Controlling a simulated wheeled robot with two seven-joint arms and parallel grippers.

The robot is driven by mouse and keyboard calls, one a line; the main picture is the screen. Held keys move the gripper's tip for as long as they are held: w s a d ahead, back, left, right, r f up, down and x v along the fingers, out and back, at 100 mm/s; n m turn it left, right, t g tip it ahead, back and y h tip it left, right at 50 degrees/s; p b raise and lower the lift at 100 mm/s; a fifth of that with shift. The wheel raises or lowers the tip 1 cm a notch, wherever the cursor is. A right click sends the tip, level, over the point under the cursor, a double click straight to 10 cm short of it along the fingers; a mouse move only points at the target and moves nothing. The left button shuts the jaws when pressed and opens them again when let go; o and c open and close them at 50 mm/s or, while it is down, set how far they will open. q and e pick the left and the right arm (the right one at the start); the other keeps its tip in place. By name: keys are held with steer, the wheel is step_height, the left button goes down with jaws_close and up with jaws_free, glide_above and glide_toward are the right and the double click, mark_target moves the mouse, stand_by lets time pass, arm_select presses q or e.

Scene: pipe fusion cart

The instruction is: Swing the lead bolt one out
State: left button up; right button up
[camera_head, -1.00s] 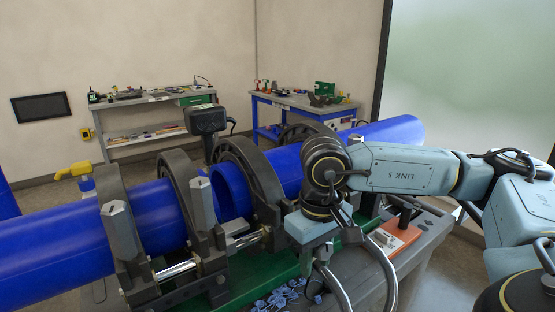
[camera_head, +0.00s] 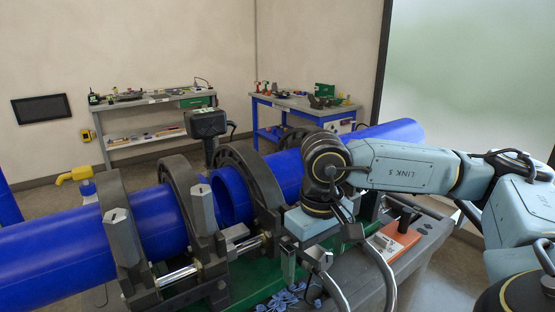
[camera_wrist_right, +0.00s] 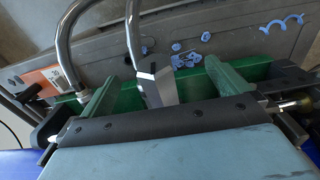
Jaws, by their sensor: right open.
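Two grey block-ended bolts stand upright on the clamps at the left in the head view, one at the outer clamp (camera_head: 122,238) and one at the inner clamp (camera_head: 203,208). My right gripper (camera_head: 304,262) points down beside the right-hand clamp. In the right wrist view its two fingers are spread apart (camera_wrist_right: 160,72), with a grey metal bolt end (camera_wrist_right: 156,86) between them. I see gaps on both sides of it, so it is not gripped. My wrist hides the right-hand clamps and most of this bolt. My left gripper is out of view.
A blue pipe (camera_head: 50,245) runs through the black clamps, with a gap between its two ends. Curved metal rails (camera_head: 384,275) stand close to the gripper. An orange device (camera_head: 395,240) and blue shavings (camera_head: 287,300) lie on the grey cart (camera_head: 430,245).

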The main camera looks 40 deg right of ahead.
steer(key=shift+r+p, duration=1.95)
steer(key=shift+r, duration=1.6)
